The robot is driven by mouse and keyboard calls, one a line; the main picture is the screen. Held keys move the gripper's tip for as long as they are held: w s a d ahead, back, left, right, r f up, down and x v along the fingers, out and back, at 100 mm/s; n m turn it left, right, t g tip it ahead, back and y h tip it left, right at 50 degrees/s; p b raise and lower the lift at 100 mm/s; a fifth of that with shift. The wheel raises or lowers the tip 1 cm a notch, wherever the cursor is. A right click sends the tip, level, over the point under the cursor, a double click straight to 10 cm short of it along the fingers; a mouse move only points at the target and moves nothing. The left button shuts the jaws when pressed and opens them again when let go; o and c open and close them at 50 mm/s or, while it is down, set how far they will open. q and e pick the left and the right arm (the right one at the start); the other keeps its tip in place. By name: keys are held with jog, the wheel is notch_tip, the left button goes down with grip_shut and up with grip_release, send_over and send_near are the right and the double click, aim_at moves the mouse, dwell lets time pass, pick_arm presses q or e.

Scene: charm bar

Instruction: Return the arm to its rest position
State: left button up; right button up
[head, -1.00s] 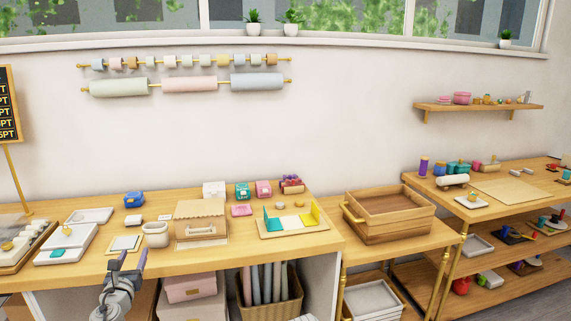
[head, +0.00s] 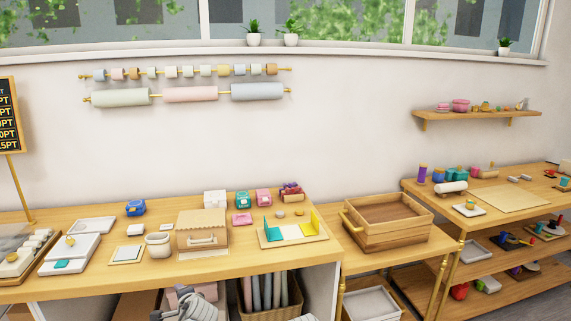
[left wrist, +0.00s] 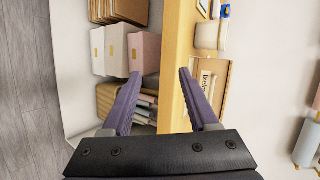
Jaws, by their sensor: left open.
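My left gripper (left wrist: 157,85) shows in the left wrist view with its two purple fingers spread wide and nothing between them. The counter's wooden edge (left wrist: 178,62) lies beyond the fingers, and the gripper appears apart from it. In the head view only a grey piece of my arm shows at the bottom edge, in front of the counter (head: 100,279); the fingers are hidden or out of frame there. My right gripper is in neither view.
The counter holds a wooden box (head: 202,231), a white cup (head: 158,244) and a tray with coloured panels (head: 294,232). Pink boxes (left wrist: 147,54) sit on the shelf below. A wooden crate (head: 388,235) stands to the right.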

pick_arm(q)
jog(key=s+d+f+n+g+h+p, duration=0.1)
jog(key=s+d+f+n+g+h, duration=0.1)
jog(key=s+d, duration=0.4)
jog(key=s+d+f+n+g+h+p, duration=0.1)
jog(key=s+d+f+n+g+h, duration=0.1)
jog(key=s+d, duration=0.5)
jog(key=s+d+f+n+g+h+p, duration=0.1)
jog(key=s+d+g, duration=0.4)
jog(key=d, duration=0.5)
jog(key=s+f+n, duration=0.1)
jog(key=n, duration=0.1)
jog(key=shift+s+f+n+g+h, duration=0.35)
jog(key=shift+f+n+g+h, duration=0.05)
